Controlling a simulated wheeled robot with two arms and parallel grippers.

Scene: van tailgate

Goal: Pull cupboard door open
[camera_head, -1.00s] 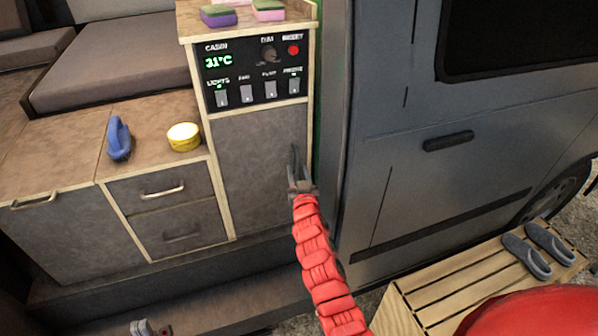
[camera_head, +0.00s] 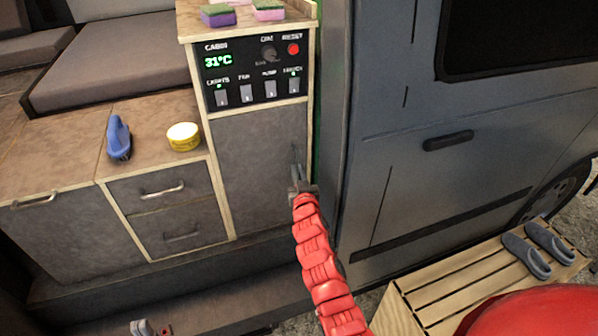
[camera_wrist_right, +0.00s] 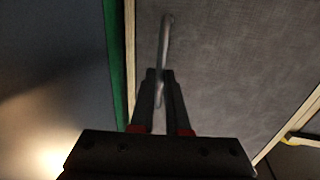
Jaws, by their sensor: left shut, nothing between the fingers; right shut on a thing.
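The cupboard door (camera_head: 255,165) is a grey panel below the control panel, flush in its light wooden frame. It also shows in the right wrist view (camera_wrist_right: 225,70). My right gripper (camera_head: 298,172) is at the door's right edge, shut on the door's handle. The vertical metal handle (camera_wrist_right: 166,45) shows between the fingers of my right gripper (camera_wrist_right: 160,85) in the right wrist view, its upper part free above them. My left gripper (camera_head: 145,328) is low at the bottom left edge, shut and empty, well away from the door, and only partly in view.
A control panel (camera_head: 254,65) with switches sits above the door. Drawers (camera_head: 165,210), a yellow tin (camera_head: 183,136) and a blue object (camera_head: 118,138) are to the left. The van side (camera_head: 400,160) stands close on the right. A wooden crate (camera_head: 440,295) with grey slippers (camera_head: 527,256) is at lower right.

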